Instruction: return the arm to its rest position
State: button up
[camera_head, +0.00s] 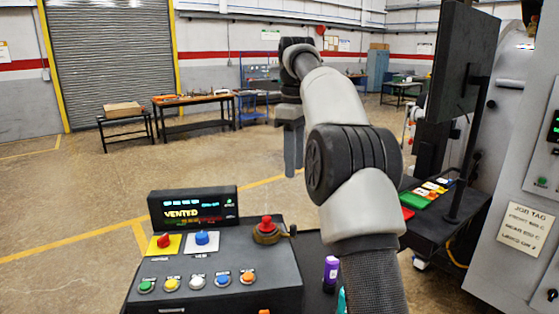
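My arm rises from the bottom right of the middle and reaches forward over the floor. My gripper (292,160) hangs at its far end, pointing down, high above the floor and away from any object.
A control console (215,285) with coloured buttons and a screen (193,206) reading "VENTED" stands in front, left of my arm. A purple-capped bottle (331,270) stands close beside the arm. A black monitor (462,62) and grey furnace cabinet (515,200) stand right. Open floor lies left.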

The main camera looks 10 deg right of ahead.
jog(key=s+a+r+m+t, duration=0.2)
jog(key=s+a+m, duration=0.1)
jog(key=s, duration=0.5)
jog(key=s+a+r+m+t, duration=0.1)
jog(key=s+a+r+m, duration=0.1)
jog(key=s, duration=0.7)
jog(key=s+a+f+m+t, duration=0.1)
jog(key=s+f+m, duration=0.4)
jog(key=s+f, duration=0.8)
jog(key=s+t, duration=0.1)
jog(key=s, duration=0.2)
jog(key=shift+s+a+t, duration=0.15)
jog(key=shift+a+t, duration=0.15)
jog(key=shift+a, duration=0.05)
